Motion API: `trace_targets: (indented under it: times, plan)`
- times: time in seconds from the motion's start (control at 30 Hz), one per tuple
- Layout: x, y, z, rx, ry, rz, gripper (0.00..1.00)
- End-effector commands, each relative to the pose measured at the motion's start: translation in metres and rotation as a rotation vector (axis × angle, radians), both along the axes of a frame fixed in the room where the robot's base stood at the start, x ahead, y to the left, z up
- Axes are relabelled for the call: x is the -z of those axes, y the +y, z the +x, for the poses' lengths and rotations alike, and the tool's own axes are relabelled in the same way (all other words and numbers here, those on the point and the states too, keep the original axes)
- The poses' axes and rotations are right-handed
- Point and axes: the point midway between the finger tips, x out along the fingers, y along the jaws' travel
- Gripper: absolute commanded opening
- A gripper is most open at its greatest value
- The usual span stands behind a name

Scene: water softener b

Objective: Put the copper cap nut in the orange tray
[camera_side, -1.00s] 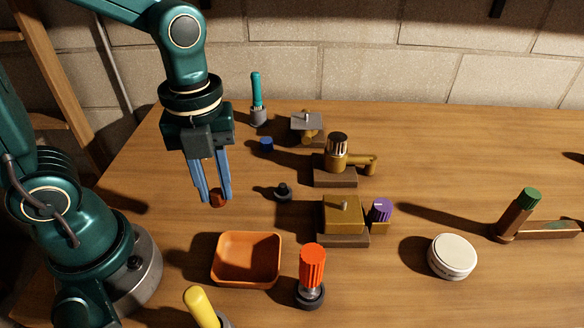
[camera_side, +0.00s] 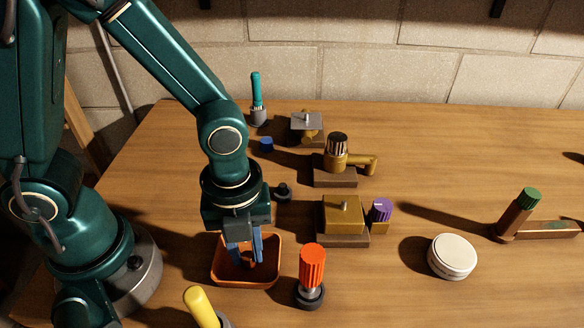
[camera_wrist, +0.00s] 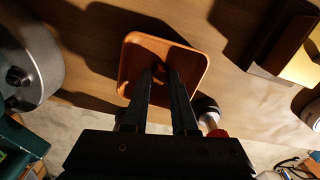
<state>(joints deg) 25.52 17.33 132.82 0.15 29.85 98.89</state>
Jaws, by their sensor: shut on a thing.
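The orange tray (camera_side: 270,280) stands on the wooden table near the front, with low walls and an open top. It also shows in the wrist view (camera_wrist: 196,62). My gripper (camera_side: 246,262) reaches down into the tray, its blue fingers inside the rim. The fingers are shut on the copper cap nut, which is mostly hidden between the fingertips. In the wrist view the fingertips (camera_wrist: 162,72) lie over the tray's inside, and the nut is too dark to make out. I cannot tell whether the nut touches the tray floor.
A red-orange knobbed tool (camera_side: 312,268) stands just right of the tray, and a yellow-handled one (camera_side: 200,306) in front. A white round tin (camera_side: 452,256) is farther right.

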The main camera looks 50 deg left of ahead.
Motion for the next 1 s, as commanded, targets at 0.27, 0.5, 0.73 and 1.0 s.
trace_targets:
  times: [0.27,0.5,0.73,1.0]
  plan:
    - [0.001,0.0,0.0,0.0,0.001,0.001,0.0]
    - [0.003,0.0,0.0,0.0,0.0,0.0,0.56]
    - [0.002,0.0,0.0,0.0,0.0,0.0,0.56]
    - [-0.022,-0.001,0.002,0.0,-0.008,-0.004,0.56]
